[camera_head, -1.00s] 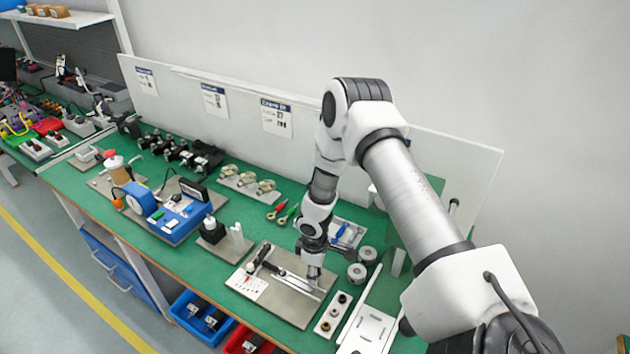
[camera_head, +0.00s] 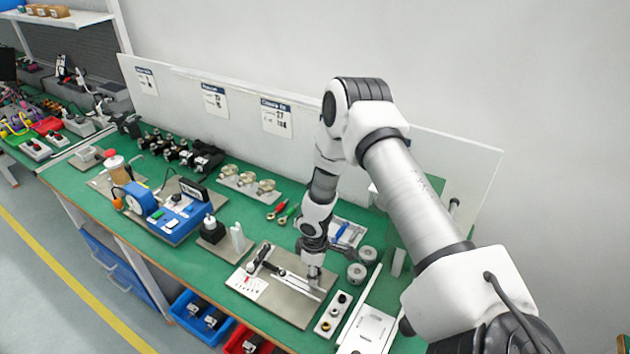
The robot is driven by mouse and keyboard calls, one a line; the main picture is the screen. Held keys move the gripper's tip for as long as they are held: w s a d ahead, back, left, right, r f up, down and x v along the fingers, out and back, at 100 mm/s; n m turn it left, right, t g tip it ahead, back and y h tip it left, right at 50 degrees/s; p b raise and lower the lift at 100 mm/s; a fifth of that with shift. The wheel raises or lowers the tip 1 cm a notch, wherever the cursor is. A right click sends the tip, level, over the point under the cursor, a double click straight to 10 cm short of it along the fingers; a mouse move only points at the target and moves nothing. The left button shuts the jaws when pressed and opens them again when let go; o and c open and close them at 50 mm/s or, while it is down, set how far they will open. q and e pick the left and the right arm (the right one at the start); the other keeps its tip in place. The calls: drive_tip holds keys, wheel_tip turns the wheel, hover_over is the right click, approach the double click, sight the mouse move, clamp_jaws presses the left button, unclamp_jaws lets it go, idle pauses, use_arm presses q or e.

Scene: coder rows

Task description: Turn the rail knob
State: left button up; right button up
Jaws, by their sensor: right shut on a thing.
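A grey base plate (camera_head: 284,313) lies on the green bench and carries a narrow rail (camera_head: 292,281) and a white printed card (camera_head: 246,284). A black part (camera_head: 262,256) stands at the rail's far left end. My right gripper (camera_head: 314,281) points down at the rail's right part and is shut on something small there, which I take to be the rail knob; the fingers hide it. My left gripper is not in view.
A white strip with round buttons (camera_head: 333,314) lies right of the plate. Grey cylinders (camera_head: 357,273) stand behind it. A blue device (camera_head: 140,199) and a black block with a white top (camera_head: 211,231) stand to the left. Blue and red bins (camera_head: 197,318) sit below the bench's front edge.

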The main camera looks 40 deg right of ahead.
drive_tip(key=shift+s+f, duration=0.1)
drive_tip(key=o, duration=1.1)
drive_tip(key=shift+o, duration=0.2)
wheel_tip(320, 180, up, 12)
drive_tip(key=shift+w, duration=0.2)
